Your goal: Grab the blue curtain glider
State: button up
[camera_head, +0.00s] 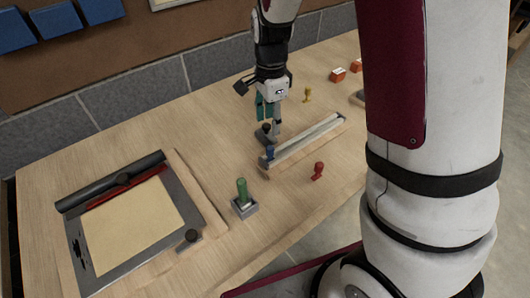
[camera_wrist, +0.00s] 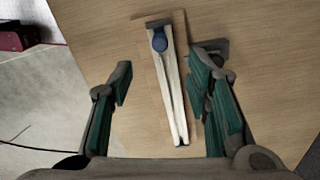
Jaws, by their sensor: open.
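The blue curtain glider (camera_head: 270,153) is a small blue piece with a rounded top at the near left end of a pale rail (camera_head: 308,142) on the wooden table. In the wrist view the glider (camera_wrist: 160,42) shows as a round blue knob at the upper end of the rail (camera_wrist: 171,92). My gripper (camera_head: 270,128) is above the table close to that end of the rail. In the wrist view my gripper (camera_wrist: 164,82) is open and empty, with one finger on each side of the rail and the glider ahead, between the finger lines. The fingers appear apart from the glider.
A red piece (camera_head: 317,170) stands right of the rail and a yellow piece (camera_head: 308,94) behind it. A green-handled item (camera_head: 242,190) stands in a grey holder nearer the front. A framed board (camera_head: 128,217) lies at left. Orange-and-white blocks (camera_head: 338,75) sit at the back right.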

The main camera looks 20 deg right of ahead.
aim_at(270, 147)
notch_tip(270, 147, down, 13)
jog(key=shift+d+r+p, duration=0.1)
jog(key=shift+r+p, duration=0.1)
jog(key=shift+p, duration=0.4)
grip_shut()
